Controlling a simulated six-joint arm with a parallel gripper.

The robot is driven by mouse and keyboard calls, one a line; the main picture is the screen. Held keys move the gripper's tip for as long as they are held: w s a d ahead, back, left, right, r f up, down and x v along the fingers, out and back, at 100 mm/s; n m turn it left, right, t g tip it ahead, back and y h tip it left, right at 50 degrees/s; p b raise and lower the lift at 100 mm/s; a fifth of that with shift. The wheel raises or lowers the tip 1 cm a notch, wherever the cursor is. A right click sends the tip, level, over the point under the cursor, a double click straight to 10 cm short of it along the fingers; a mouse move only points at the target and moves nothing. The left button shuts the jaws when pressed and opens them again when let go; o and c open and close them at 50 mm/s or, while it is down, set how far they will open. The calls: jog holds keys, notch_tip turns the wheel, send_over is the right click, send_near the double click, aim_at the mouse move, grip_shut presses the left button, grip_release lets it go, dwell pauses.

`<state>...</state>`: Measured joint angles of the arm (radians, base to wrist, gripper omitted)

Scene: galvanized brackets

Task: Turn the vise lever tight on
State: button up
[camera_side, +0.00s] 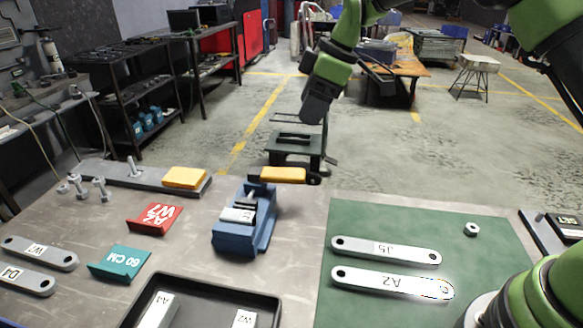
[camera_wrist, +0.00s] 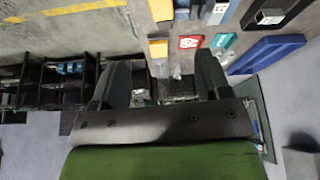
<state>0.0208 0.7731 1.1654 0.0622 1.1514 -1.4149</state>
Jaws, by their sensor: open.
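The blue vise (camera_side: 243,228) stands on the bench near the middle, with a grey, labelled part between its jaws. A yellow bar (camera_side: 283,174), seemingly the lever's grip, lies across its far end. In the wrist view the vise (camera_wrist: 215,12) is at the top and the yellow bar (camera_wrist: 160,10) is left of it. My gripper (camera_side: 314,108) hangs above and beyond the vise's far end, clear of the lever. In the wrist view my gripper (camera_wrist: 161,75) has its two black fingers wide apart, with nothing held between them.
A grey plate (camera_side: 130,172) with another yellow block (camera_side: 185,177) lies at the back left. Red (camera_side: 154,218) and teal (camera_side: 120,262) brackets lie left of the vise. A black tray (camera_side: 275,298) is in front. A green mat (camera_side: 400,222) with flat bars is right.

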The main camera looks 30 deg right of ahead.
send_near(289, 175)
jog(key=x, duration=0.8)
jog(key=shift+w+d+f, duration=0.15)
jog(key=shift+w+f, duration=0.2)
jog(key=shift+w, duration=0.15)
jog(key=shift+c, duration=0.2)
jog(key=c, duration=1.2)
jog(key=shift+s+a+m+h, duration=0.3)
jog(key=shift+s+a+m, duration=0.1)
jog(key=shift+m, duration=0.4)
jog(key=shift+c, duration=0.2)
jog(key=o, duration=1.3)
jog(key=shift+d+t, duration=0.1)
jog(key=shift+t, duration=0.2)
